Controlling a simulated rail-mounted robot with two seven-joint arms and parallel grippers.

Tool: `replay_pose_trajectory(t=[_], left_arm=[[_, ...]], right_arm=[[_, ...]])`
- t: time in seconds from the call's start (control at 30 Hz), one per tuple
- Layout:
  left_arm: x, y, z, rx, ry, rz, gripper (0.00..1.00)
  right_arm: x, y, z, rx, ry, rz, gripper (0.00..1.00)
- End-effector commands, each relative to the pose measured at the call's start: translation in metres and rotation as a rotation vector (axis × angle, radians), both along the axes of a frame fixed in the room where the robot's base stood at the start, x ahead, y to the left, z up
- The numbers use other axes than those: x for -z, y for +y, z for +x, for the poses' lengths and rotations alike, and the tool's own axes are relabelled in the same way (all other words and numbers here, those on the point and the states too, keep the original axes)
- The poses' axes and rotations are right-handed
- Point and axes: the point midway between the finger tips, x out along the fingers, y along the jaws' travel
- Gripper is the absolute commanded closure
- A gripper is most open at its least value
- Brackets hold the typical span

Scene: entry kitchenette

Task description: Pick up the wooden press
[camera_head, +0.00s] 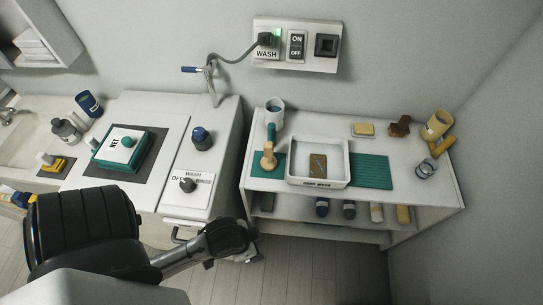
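A light wooden piece that looks like the wooden press (268,157) stands upright on a small green mat (253,166) at the left of the white shelf table (228,195). It is beside the white tray (318,184), whose front carries a label. An arm of mine comes in from the lower left. Its dark end, which seems to be my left gripper (250,249), is below and in front of the table's left side, apart from the press. Its fingers are too unclear to tell open or shut. My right gripper is out of view.
A white cup (274,109) and a green-handled tool (271,132) stand behind the press. A ribbed green mat (371,172) lies right of the tray. A yellow cup (437,125) is at the far right. A counter (138,107) with knobs adjoins left. Several rolls (349,210) sit on the lower shelf.

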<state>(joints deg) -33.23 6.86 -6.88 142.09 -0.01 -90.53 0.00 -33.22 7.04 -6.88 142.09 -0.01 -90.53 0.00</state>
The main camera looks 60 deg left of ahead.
Motion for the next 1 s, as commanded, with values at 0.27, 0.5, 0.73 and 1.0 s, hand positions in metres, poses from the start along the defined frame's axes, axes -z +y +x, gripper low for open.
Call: replay_pose_trajectory(t=[0.27,0.5,0.73,1.0], left_arm=[[0.000,0.000,0.000,0.000,0.000,0.000,0.13],[0.000,0.000,0.000,0.000,0.000,0.000,0.17],[0.000,0.000,0.000,0.000,0.000,0.000,0.34],[-0.005,0.000,0.012,0.000,-0.030,0.000,0.34]], right_arm=[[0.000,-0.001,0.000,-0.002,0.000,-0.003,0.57],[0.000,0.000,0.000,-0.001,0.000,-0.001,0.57],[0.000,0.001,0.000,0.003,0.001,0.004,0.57],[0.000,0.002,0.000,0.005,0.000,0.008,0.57]])
